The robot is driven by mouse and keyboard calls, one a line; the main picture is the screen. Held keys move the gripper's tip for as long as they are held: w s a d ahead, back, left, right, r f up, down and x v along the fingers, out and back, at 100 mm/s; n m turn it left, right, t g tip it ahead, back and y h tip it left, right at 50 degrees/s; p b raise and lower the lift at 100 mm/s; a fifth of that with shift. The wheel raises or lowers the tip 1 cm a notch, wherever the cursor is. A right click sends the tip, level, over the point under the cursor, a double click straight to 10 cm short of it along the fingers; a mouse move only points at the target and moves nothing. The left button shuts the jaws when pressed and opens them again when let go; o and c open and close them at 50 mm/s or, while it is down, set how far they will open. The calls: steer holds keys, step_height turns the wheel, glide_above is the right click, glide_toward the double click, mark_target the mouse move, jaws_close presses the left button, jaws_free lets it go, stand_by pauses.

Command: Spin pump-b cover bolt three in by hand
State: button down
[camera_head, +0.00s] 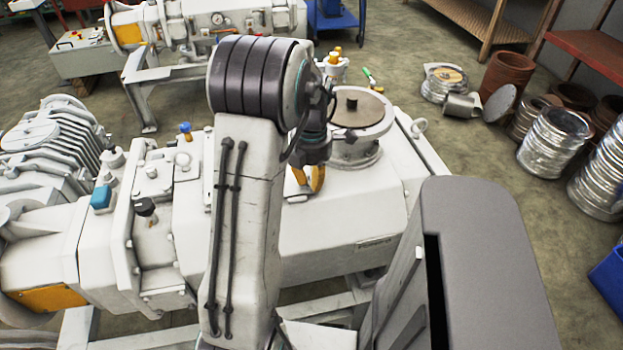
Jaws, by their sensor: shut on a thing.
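The large grey-white pump (345,230) lies across the middle of the view. A round flange with a brown disc and dark central knob (352,104) stands on its top, right of my arm. My gripper (312,184) points down at the pump's top face, left of and in front of the flange. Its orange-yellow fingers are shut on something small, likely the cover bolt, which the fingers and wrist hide. The bolt's hole is hidden too, so I cannot tell whether the bolt sits in it. My arm covers part of the pump's top.
A small white holder with yellow-orange pieces (333,66) and a green-handled tool (371,78) are behind the flange. A second pump (215,22) is behind.

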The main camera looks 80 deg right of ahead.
steer(key=shift+a+f+m, duration=0.1)
steer(key=shift+f+m, duration=0.05)
steer(key=shift+m, duration=0.15)
